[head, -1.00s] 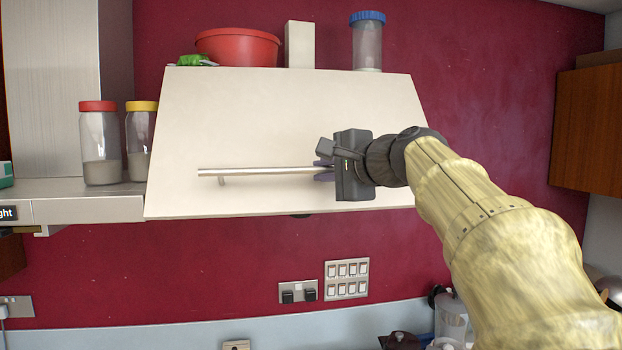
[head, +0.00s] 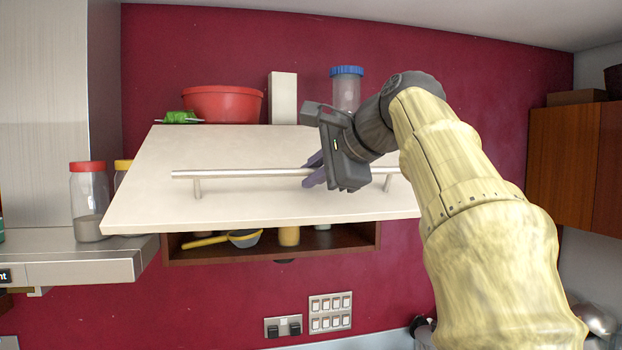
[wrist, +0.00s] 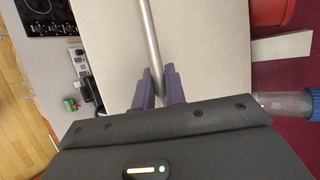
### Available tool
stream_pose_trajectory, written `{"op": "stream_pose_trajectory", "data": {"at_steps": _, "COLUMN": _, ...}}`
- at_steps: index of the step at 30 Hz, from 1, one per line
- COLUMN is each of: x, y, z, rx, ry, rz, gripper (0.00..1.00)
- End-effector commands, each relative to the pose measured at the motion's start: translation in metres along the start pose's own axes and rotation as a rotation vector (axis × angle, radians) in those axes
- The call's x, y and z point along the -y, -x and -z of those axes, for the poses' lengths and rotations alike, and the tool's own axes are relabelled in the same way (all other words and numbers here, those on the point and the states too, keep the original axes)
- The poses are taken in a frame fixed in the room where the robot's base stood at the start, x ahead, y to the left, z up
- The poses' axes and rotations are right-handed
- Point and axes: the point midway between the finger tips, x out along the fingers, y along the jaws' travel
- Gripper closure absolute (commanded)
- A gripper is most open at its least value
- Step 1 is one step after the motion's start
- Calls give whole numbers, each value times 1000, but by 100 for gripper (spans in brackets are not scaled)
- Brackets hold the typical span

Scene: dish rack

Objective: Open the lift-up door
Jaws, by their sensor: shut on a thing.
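The lift-up door (head: 255,207) is a cream panel hinged along its top edge. It is tilted outward and partly raised, with a gap below it. A metal bar handle (head: 240,173) runs across its front. My gripper (head: 313,172) is shut on the handle toward its right part. In the wrist view, the purple fingers (wrist: 158,88) sit on either side of the handle bar (wrist: 149,35), in front of the door (wrist: 105,50). The dark wooden cabinet (head: 365,243) shows under the door's lower edge; its upper inside is hidden by the door.
Inside the cabinet are a yellow-handled strainer (head: 245,239) and a yellow jar (head: 289,236). On top stand a red bowl (head: 222,104), a white block (head: 283,98) and a blue-lidded jar (head: 346,88). A red-lidded jar (head: 88,200) stands beside the door's left edge.

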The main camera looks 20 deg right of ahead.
Motion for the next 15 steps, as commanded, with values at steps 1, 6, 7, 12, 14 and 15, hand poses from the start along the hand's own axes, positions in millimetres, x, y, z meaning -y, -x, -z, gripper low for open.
{"op": "stream_pose_trajectory", "data": {"at_steps": 1, "x": 5, "y": 3, "z": -2, "rx": 0, "ry": -2, "rz": -8, "gripper": 100}}
{"op": "stream_pose_trajectory", "data": {"at_steps": 6, "x": 12, "y": 10, "z": -6, "rx": 2, "ry": -15, "rz": -43, "gripper": 100}}
{"op": "stream_pose_trajectory", "data": {"at_steps": 7, "x": 13, "y": 10, "z": -6, "rx": 3, "ry": -16, "rz": -47, "gripper": 100}}
{"op": "stream_pose_trajectory", "data": {"at_steps": 12, "x": 17, "y": 14, "z": -9, "rx": 5, "ry": -23, "rz": -66, "gripper": 100}}
{"op": "stream_pose_trajectory", "data": {"at_steps": 14, "x": 17, "y": 14, "z": -9, "rx": 6, "ry": -25, "rz": -70, "gripper": 100}}
{"op": "stream_pose_trajectory", "data": {"at_steps": 15, "x": 17, "y": 14, "z": -10, "rx": 6, "ry": -26, "rz": -72, "gripper": 100}}
